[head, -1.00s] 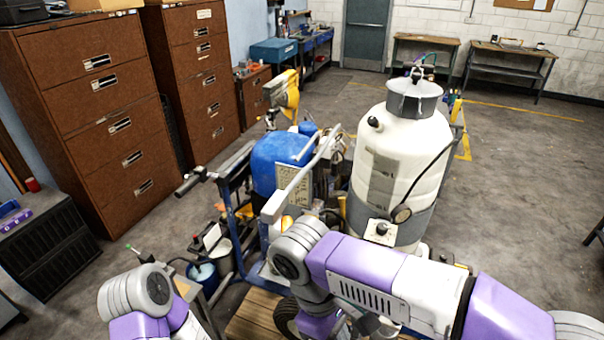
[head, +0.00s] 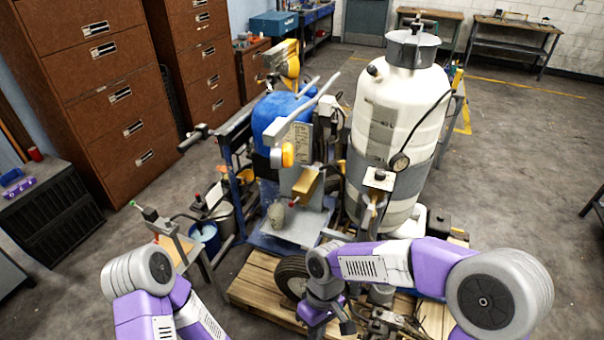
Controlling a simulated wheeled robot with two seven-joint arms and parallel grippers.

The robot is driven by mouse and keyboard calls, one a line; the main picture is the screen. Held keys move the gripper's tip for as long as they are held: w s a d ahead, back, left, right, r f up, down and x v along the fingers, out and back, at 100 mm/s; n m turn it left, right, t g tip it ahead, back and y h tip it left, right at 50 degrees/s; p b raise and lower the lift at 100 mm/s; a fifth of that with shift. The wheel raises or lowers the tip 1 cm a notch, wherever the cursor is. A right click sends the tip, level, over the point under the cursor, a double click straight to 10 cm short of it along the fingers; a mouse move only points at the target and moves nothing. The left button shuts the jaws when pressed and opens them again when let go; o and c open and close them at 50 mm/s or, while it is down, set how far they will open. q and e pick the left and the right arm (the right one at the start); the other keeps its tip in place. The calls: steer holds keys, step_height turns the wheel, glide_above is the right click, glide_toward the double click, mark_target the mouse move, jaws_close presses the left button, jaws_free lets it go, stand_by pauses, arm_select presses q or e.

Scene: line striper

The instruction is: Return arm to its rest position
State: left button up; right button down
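The line striper stands on a wooden pallet (head: 262,285), with a blue tank (head: 280,112), a large white tank (head: 402,110), a grey handlebar (head: 303,117) and a black wheel (head: 292,277). My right arm comes in from the right across the front of the machine and bends down at its wrist. The dark end that looks like my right gripper (head: 345,325) is low over the pallet, beside the wheel; its fingers are too unclear to read. My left arm shows at the lower left, bent downward; its gripper is out of the frame.
Brown filing cabinets (head: 105,100) stand at the left, with a black drawer unit (head: 50,220) in front. A small stand (head: 180,245) and a blue bucket (head: 205,235) are left of the machine. The floor on the right (head: 520,170) is clear.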

steer(key=s+d+f+m+t+y+b, duration=0.1)
steer(key=d+f+m+b, duration=0.1)
steer(key=f, duration=1)
steer(key=s+d+f+m+t+y+b, duration=0.1)
steer(key=f+m+b, duration=0.4)
steer(key=f, duration=0.6)
steer(key=s+d+f+m+t+y+b, duration=0.1)
steer(key=d+f+m+t+b, duration=0.1)
steer(key=f, duration=1)
steer(key=shift+s+d+f+m+b, duration=0.3)
steer(key=shift+d+m+b, duration=0.45)
steer(key=shift+b, duration=0.1)
